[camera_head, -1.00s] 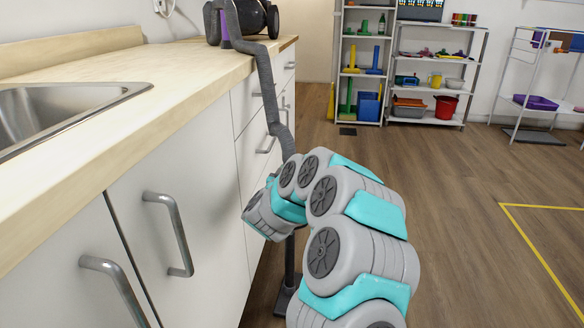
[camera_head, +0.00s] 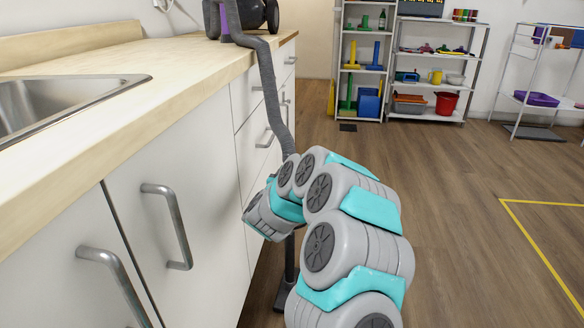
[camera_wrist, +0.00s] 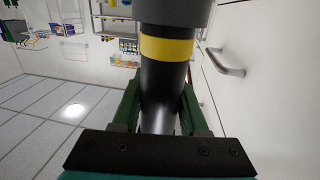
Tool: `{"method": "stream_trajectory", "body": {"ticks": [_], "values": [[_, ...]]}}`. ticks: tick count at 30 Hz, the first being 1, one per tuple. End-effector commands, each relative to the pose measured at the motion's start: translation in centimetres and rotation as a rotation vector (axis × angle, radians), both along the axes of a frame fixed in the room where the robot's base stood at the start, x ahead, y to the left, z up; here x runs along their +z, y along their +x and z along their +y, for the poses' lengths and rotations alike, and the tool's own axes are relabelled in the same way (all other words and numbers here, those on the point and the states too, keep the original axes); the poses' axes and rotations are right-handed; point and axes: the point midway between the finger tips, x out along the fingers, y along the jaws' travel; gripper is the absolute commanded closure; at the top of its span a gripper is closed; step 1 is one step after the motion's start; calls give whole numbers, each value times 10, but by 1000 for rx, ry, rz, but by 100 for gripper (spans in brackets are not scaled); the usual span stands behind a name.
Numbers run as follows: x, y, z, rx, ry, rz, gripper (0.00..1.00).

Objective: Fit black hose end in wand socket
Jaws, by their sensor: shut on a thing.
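The black hose end (camera_wrist: 160,95) with a yellow band fills the middle of the wrist view. My gripper (camera_wrist: 158,108) is shut on it, with a green finger on each side. The grey hose (camera_head: 268,85) runs from the vacuum cleaner (camera_head: 238,17) on the counter down behind my arm; its end also shows at the top of the wrist view (camera_wrist: 172,12). A dark upright wand (camera_head: 290,258) stands on a floor foot (camera_head: 282,298) below my wrist. My arm hides the wand's upper end and socket, my gripper and the hose end in the head view.
The wooden counter (camera_head: 190,60) with white cabinets and a sink (camera_head: 60,98) runs along the left. Cabinet handles (camera_head: 168,225) stick out close to my arm. Shelves (camera_head: 425,70) stand at the back. The floor (camera_head: 460,190) on the right is clear.

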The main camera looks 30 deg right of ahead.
Motion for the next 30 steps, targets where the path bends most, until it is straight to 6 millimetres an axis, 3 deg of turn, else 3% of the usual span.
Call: {"method": "stream_trajectory", "body": {"ticks": [30], "values": [[-23,0,0,0,0,0,100]]}}
